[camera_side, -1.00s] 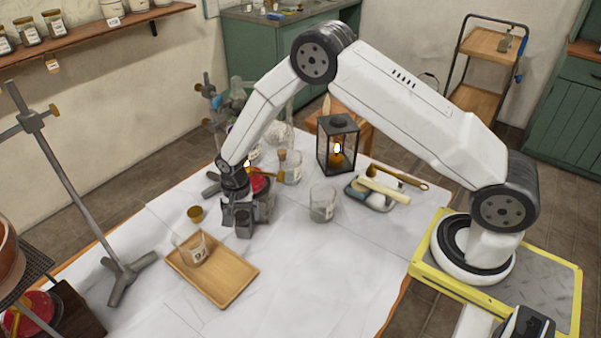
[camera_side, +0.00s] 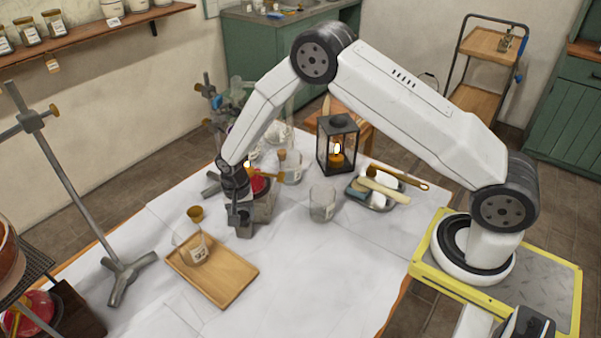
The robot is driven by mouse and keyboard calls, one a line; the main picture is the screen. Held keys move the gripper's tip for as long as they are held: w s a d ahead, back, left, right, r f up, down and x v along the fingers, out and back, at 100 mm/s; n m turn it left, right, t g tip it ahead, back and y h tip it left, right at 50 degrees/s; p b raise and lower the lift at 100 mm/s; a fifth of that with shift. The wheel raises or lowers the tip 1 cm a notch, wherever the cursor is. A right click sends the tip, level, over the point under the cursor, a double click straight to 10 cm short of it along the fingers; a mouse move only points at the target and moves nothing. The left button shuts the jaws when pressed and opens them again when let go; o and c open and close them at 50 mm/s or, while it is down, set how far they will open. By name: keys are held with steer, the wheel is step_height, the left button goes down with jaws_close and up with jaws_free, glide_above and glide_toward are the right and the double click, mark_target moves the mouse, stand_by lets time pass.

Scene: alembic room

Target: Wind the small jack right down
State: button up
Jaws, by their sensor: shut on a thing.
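My gripper (camera_side: 240,226) points down near the left-middle of the white-topped table. It is shut at the near left side of a small grey stand, which I take to be the small jack (camera_side: 265,208). The part between the fingers is hidden by them; it looks like the jack's knob. A round red thing (camera_side: 261,184) sits on top of the jack, partly behind my wrist. The jack's height and its far side are hard to make out.
A wooden tray (camera_side: 228,284) with a glass beaker (camera_side: 193,248) lies in front. A small brown cup (camera_side: 195,214) stands left, a glass jar (camera_side: 322,203) right, and a lit lantern (camera_side: 338,145) behind. A metal stand (camera_side: 125,270) rises at left. The table's front right is clear.

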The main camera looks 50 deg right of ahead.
steer(key=n, duration=0.7)
steer(key=shift+n, duration=0.4)
steer(key=n, duration=0.3)
steer(key=shift+d+n, duration=0.1)
steer(key=shift+n, duration=0.2)
steer(key=n, duration=0.4)
steer(key=o, duration=1.3)
steer(key=shift+m, duration=0.4)
